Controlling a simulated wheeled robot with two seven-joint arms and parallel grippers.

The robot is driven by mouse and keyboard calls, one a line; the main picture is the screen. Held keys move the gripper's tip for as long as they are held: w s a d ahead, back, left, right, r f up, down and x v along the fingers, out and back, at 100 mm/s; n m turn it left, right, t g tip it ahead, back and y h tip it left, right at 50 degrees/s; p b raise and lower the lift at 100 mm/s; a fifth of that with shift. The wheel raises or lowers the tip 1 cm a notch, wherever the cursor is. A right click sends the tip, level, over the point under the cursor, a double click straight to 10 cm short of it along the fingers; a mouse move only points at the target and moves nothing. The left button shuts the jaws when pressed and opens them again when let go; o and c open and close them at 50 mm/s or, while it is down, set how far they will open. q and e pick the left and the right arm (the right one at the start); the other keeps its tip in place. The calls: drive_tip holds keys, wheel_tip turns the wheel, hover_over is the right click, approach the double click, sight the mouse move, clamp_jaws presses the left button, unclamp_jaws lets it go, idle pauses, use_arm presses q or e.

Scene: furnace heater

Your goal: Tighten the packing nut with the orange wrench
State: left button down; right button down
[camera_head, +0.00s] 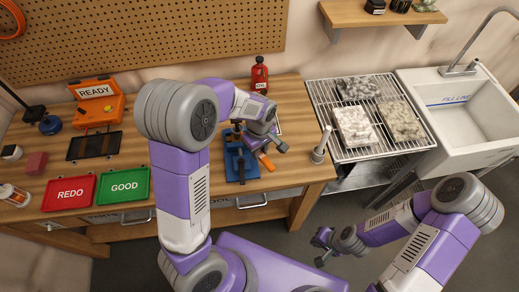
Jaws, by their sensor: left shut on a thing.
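The orange wrench (266,162) shows as a short orange handle at the tip of my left gripper (264,147), which is shut on it. The wrench is over the right side of a blue vise-like fixture (240,163) on the wooden bench. The packing nut cannot be made out; my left arm and gripper cover the upper part of the fixture. I cannot tell whether the wrench head touches anything. My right gripper (322,246) is in front of the bench, low over the floor, away from the fixture, and appears empty. Its fingers look apart.
A red bottle (260,76) stands behind my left arm. A red REDO tray (69,193), a green GOOD tray (124,186) and an orange READY case (98,101) are at left. A grey upright tool (320,150) stands at the bench's right edge. A wire rack (325,95) and sink (465,115) are right.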

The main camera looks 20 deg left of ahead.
use_arm(q)
drive_tip(key=shift+f+b, duration=0.9)
drive_tip(key=shift+f, duration=0.3)
idle(0.3)
drive_tip(key=shift+s+a+m, duration=1.3)
drive_tip(key=shift+s+m, duration=0.2)
drive_tip(key=shift+m, duration=0.2)
drive_tip(key=shift+a, duration=0.1)
drive_tip(key=shift+s+a+m, duration=0.55)
drive_tip(key=shift+a+m, duration=0.25)
drive_tip(key=shift+m, duration=0.05)
drive_tip(key=shift+s+a+m, duration=0.55)
drive_tip(key=shift+a+m, duration=0.25)
drive_tip(key=shift+m, duration=0.05)
